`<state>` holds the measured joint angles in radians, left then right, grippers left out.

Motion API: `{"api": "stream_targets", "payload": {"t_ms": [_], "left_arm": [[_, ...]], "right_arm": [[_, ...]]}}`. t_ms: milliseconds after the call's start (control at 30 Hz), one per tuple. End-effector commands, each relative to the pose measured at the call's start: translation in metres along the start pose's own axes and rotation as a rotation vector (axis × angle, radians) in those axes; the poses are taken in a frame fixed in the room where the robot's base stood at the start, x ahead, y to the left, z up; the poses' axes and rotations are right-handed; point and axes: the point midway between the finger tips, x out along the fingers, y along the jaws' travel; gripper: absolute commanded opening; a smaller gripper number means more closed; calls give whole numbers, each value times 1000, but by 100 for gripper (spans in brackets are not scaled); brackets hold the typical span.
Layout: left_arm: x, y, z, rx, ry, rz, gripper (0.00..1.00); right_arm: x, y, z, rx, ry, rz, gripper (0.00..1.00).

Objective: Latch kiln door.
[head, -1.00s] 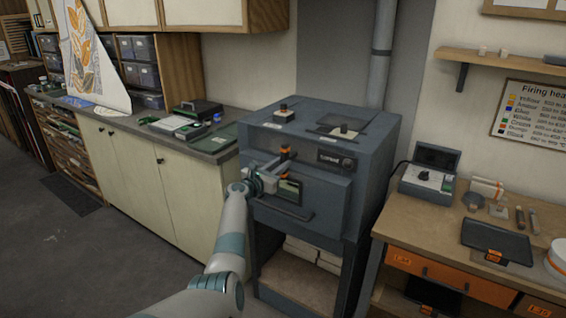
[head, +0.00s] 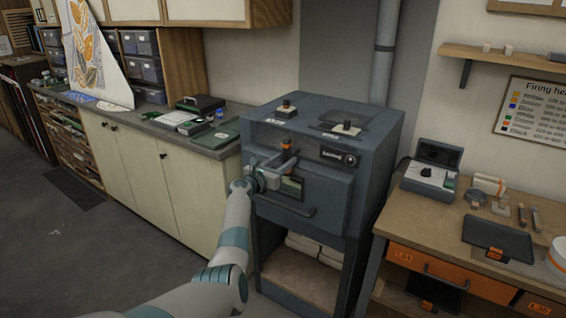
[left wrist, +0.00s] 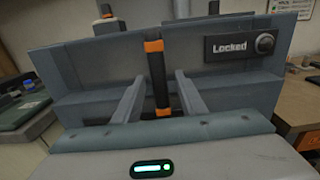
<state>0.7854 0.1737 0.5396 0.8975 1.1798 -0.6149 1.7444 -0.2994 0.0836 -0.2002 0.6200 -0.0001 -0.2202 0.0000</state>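The grey kiln (head: 325,190) stands in the middle of the head view, its door front facing me with a small window and a bar handle (head: 285,208). The black latch handle with orange bands (left wrist: 158,75) stands upright above the door; it also shows in the head view (head: 287,147). My left gripper (head: 280,165) is at the latch. In the left wrist view its two fingers (left wrist: 158,92) stand apart on either side of the handle, with a gap visible on each side. A plate beside the latch (left wrist: 230,48) reads "Locked". My right gripper is out of view.
A workbench (head: 440,215) with a control box (head: 430,175) and a dark tray (head: 497,238) stands right of the kiln. A cabinet counter (head: 150,125) runs along the left.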

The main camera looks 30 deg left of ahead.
Motion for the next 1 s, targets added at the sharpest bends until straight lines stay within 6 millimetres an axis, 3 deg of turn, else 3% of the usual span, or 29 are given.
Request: {"api": "stream_targets", "payload": {"t_ms": [267, 467, 1000], "left_arm": [[-5, 0, 0, 3, 0, 1, 38], [-20, 1, 0, 3, -1, 1, 38], [-95, 0, -2, 3, 0, 2, 38]], "right_arm": [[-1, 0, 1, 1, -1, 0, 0], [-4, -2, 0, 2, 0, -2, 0], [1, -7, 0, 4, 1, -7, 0]]}}
